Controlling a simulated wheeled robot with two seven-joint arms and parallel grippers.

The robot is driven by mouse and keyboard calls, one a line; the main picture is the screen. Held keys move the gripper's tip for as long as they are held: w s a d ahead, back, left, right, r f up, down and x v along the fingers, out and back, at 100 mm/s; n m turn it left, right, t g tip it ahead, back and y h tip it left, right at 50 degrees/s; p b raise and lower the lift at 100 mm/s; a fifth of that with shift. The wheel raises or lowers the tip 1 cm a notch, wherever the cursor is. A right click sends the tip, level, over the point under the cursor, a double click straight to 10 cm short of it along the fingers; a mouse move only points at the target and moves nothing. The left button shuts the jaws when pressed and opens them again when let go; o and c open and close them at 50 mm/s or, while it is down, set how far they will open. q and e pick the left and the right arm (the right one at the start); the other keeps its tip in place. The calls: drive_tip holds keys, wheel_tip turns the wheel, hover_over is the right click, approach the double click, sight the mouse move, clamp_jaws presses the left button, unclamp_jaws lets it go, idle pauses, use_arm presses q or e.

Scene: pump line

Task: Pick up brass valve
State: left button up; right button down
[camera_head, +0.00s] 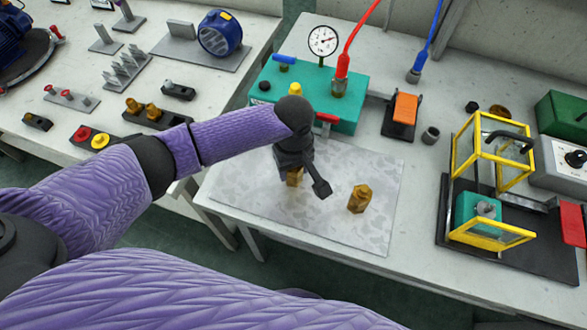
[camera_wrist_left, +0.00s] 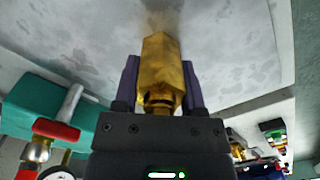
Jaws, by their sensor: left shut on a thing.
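Two brass valves show in the head view. One brass valve (camera_head: 295,177) is under my left gripper (camera_head: 297,172), partly hidden by the hand. In the left wrist view the brass valve (camera_wrist_left: 161,75) stands between the two fingers of my left gripper (camera_wrist_left: 160,85), which is shut on it. Its far end is at or close to the grey mottled mat (camera_head: 235,190); I cannot tell whether it touches. The other brass valve (camera_head: 359,198) stands on the mat to the right of the hand. My right gripper is not seen.
A teal test box (camera_head: 310,95) with a gauge (camera_head: 322,41) and red hose stands behind the mat. A yellow-framed guard (camera_head: 492,150) on a black base is at right. A second table (camera_head: 150,65) with several parts is at left. The mat's front is clear.

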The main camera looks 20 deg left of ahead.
use_arm(q)
clamp_jaws()
wheel_tip(320, 180, up, 10)
drive_tip(key=p, duration=0.4)
drive_tip(key=shift+p, duration=0.3)
drive_tip(key=shift+w+a+r, duration=0.1)
drive_tip(key=shift+r, duration=0.35)
drive_tip(key=s+a+r+m, duration=0.1)
drive_tip(key=r+m, duration=0.3)
drive_tip(key=r, duration=0.1)
drive_tip(key=s+a+r+m+b, duration=0.1)
drive_tip(key=s+a+r+m, duration=0.1)
drive_tip(key=r, duration=0.4)
drive_tip(key=shift+s+a+m, duration=0.25)
drive_tip(key=shift+s+m, duration=0.05)
drive_tip(key=shift+m, duration=0.6)
drive_tip(key=shift+r, duration=0.1)
